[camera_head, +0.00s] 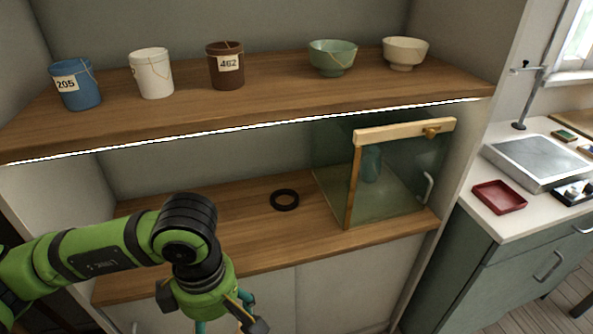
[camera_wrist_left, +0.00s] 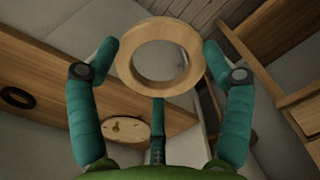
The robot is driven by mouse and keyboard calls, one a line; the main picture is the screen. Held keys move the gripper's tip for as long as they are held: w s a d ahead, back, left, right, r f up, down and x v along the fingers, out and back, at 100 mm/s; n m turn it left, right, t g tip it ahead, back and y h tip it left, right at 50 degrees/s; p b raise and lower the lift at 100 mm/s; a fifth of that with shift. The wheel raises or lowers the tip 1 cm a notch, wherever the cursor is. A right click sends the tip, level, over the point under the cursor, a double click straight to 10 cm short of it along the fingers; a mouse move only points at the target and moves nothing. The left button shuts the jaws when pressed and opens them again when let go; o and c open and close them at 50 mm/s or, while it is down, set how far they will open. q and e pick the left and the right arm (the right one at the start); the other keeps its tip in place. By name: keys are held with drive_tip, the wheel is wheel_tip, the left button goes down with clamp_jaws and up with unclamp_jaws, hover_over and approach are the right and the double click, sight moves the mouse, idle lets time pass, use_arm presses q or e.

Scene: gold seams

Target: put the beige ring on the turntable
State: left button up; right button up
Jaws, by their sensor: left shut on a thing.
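The beige ring (camera_wrist_left: 160,28) shows in the left wrist view between the two teal fingers of my left gripper (camera_wrist_left: 161,55), which are shut on its sides. Its hole faces the camera. In the head view my left gripper (camera_head: 225,312) is low in front of the lower shelf; I cannot make out the ring there. No turntable is clear in the head view. My right gripper is not in view.
A black ring (camera_head: 285,200) lies on the lower shelf (camera_head: 250,228). Cups and bowls stand on the upper shelf (camera_head: 280,100). A red tray (camera_head: 499,197) sits on the right-hand counter.

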use_arm(q)
drive_tip(key=w+a+r+m+p, duration=0.4)
drive_tip(key=w+a+r+m, duration=0.1)
drive_tip(key=m, duration=1.1)
drive_tip(key=shift+a+r, duration=0.2)
drive_tip(key=shift+a, duration=0.15)
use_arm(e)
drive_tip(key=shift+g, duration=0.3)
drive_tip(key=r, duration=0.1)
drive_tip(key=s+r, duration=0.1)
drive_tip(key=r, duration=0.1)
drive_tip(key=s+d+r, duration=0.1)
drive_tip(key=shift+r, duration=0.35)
use_arm(q)
drive_tip(key=shift+s+a, duration=0.1)
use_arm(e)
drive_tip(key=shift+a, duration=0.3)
